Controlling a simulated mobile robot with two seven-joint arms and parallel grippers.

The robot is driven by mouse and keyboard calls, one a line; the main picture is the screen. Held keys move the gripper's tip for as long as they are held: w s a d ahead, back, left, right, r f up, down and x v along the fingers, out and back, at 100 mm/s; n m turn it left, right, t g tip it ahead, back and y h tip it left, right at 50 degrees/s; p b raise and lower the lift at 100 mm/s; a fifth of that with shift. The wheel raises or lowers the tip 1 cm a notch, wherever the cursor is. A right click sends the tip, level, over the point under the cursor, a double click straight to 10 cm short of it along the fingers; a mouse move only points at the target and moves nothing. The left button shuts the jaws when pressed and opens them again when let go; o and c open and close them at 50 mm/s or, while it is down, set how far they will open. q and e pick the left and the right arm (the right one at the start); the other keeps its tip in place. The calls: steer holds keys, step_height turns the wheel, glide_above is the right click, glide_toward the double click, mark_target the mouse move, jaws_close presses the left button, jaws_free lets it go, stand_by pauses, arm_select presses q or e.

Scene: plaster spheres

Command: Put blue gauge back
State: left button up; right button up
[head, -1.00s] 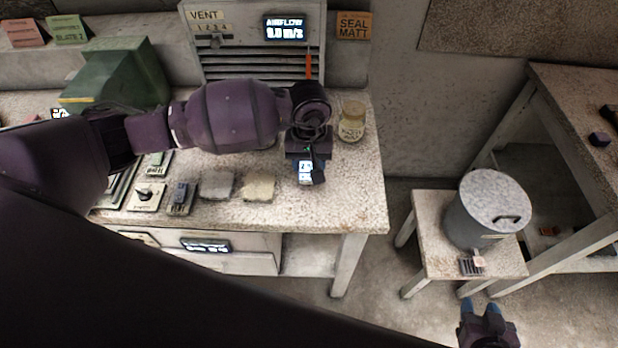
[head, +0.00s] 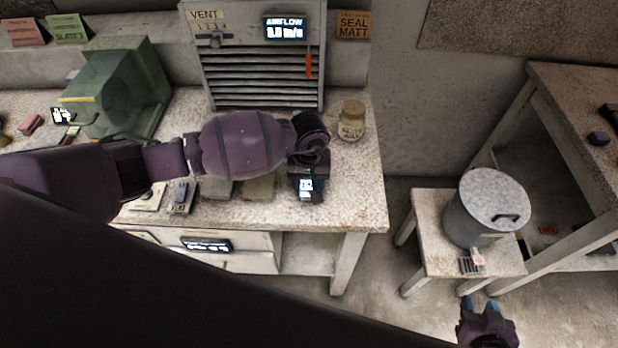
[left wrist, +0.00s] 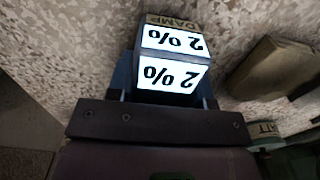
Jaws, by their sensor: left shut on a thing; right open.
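My left gripper (head: 307,186) is shut on a small dark gauge (head: 305,188) over the front right part of the speckled bench (head: 350,205). In the left wrist view the gauge (left wrist: 170,75) has two lit white faces reading "2 %" and a tan "DAMP" label. Its body colour is hard to tell; blue finger pads flank it. Whether its underside touches the bench is hidden. My right gripper (head: 479,303) is open and empty at the lower right, in front of the small stool.
A jar (head: 352,121) stands behind the left gripper, near the vent box (head: 255,55). Two pale slabs (head: 259,187) and a blue-grey device (head: 181,196) lie to the left. A lidded bucket (head: 485,210) stands on the stool (head: 428,230). The bench's right front corner is clear.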

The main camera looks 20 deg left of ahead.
arm_select(q)
steer(key=shift+f, duration=0.15)
steer(key=o, duration=0.8)
steer(key=shift+o, duration=0.2)
steer(key=shift+r, duration=0.5)
step_height(320, 180, up, 11)
steer(key=shift+r+b, duration=0.2)
steer(key=shift+b, duration=0.35)
steer(key=shift+s, duration=0.1)
